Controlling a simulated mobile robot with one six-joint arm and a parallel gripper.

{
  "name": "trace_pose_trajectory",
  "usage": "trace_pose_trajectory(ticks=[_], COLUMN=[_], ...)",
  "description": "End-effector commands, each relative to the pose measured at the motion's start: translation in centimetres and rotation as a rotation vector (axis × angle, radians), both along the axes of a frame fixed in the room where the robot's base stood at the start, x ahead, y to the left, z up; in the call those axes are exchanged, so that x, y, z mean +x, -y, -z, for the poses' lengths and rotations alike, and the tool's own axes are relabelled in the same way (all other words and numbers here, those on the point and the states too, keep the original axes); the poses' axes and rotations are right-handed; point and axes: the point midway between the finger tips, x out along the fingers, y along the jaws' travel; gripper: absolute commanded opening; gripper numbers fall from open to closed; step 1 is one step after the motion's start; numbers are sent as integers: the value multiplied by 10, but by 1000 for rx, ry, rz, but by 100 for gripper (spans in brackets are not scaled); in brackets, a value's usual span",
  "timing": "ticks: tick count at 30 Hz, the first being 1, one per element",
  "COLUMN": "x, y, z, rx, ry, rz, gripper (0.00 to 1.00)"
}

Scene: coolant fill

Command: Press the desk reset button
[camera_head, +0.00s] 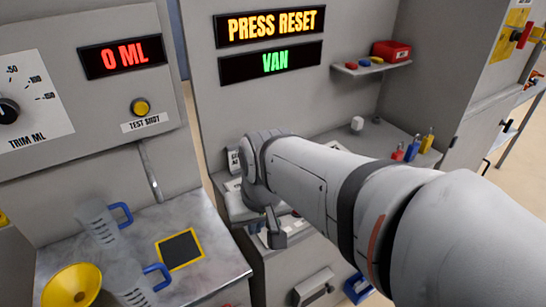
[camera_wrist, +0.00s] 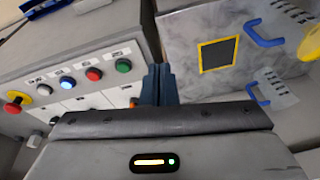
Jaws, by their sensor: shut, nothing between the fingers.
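The upper sign (camera_head: 271,24) reads "PRESS RESET" in the head view. In the wrist view the desk panel (camera_wrist: 75,55) carries a row of buttons: a lit blue-white button (camera_wrist: 68,83), a red button (camera_wrist: 94,74), a green button (camera_wrist: 123,65) and a red mushroom button on yellow (camera_wrist: 15,102). Their labels are too small to read, so I cannot tell which is reset. My gripper (camera_wrist: 159,75) is shut and empty, to the right of the green button in the wrist view. In the head view my arm hides most of the panel.
A marble counter (camera_head: 205,274) at left holds clear jugs with blue handles (camera_head: 100,222), a yellow funnel (camera_head: 72,287) and a black pad (camera_head: 180,249). A shelf (camera_head: 372,68) with a red box (camera_head: 392,50) and small bottles (camera_head: 412,148) stand beyond my arm.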

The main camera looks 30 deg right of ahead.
Motion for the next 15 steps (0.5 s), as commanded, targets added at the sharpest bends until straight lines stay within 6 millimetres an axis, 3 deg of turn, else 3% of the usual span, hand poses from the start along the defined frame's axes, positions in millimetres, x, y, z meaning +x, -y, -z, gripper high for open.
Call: trace_pose_trajectory(ticks=[5,8,11,15], x=[35,63,88,113], y=[27,54,92,160], z=[7,11,17,26], rx=[226,395,564,785], ry=[-54,-66,-60,-23], rz=[352,619,891,1247], gripper=[0,0,0,0])
